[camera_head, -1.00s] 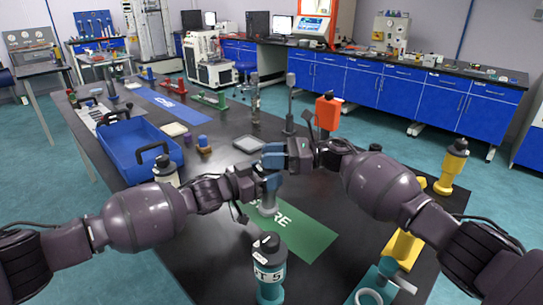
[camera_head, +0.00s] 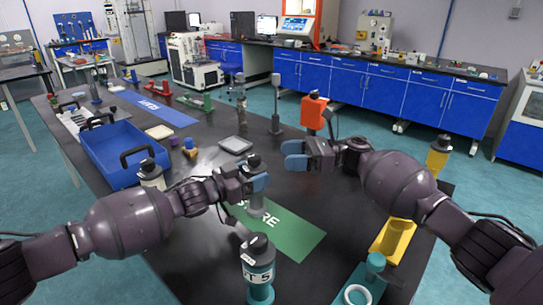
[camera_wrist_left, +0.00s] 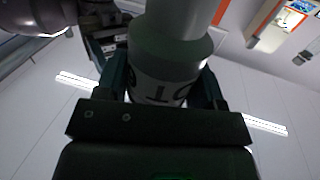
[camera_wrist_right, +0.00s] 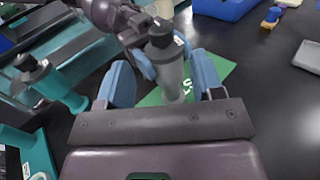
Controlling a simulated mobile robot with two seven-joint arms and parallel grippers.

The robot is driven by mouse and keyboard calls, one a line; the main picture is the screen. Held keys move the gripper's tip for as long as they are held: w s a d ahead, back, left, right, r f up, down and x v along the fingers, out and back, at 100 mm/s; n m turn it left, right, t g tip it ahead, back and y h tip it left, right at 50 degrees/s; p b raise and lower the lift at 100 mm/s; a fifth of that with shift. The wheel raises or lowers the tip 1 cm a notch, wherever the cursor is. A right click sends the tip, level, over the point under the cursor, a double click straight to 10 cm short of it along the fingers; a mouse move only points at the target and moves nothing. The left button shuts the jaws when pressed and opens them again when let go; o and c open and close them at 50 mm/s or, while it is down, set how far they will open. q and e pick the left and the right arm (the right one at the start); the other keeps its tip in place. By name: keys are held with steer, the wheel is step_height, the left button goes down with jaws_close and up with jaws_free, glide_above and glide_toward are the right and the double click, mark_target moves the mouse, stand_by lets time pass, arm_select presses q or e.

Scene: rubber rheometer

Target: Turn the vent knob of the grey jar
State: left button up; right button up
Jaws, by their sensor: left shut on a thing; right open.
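The grey jar (camera_head: 257,207) is upright over the green mat (camera_head: 290,237); I cannot tell whether its base touches it. My left gripper (camera_head: 254,184) is shut around the jar's body. The left wrist view shows the lettered jar (camera_wrist_left: 165,72) between the fingers. The jar's dark top (camera_wrist_right: 160,36) is uncovered in the right wrist view; the knob's details are too small to read. My right gripper (camera_head: 295,155) is open and empty, up and to the right of the jar in the head view. In its wrist view the jar appears between and beyond its fingers.
A teal jar (camera_head: 259,270) stands in front of the mat. An orange jar (camera_head: 314,112) stands behind my right gripper. A blue crate (camera_head: 112,157) is at the left, and a yellow holder (camera_head: 393,237) at the right. Black table between mat and yellow holder is clear.

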steer(key=shift+d, duration=1.9)
arm_select(q)
steer(key=o, duration=1.1)
steer(key=shift+c, duration=0.2)
steer(key=shift+a, duration=0.1)
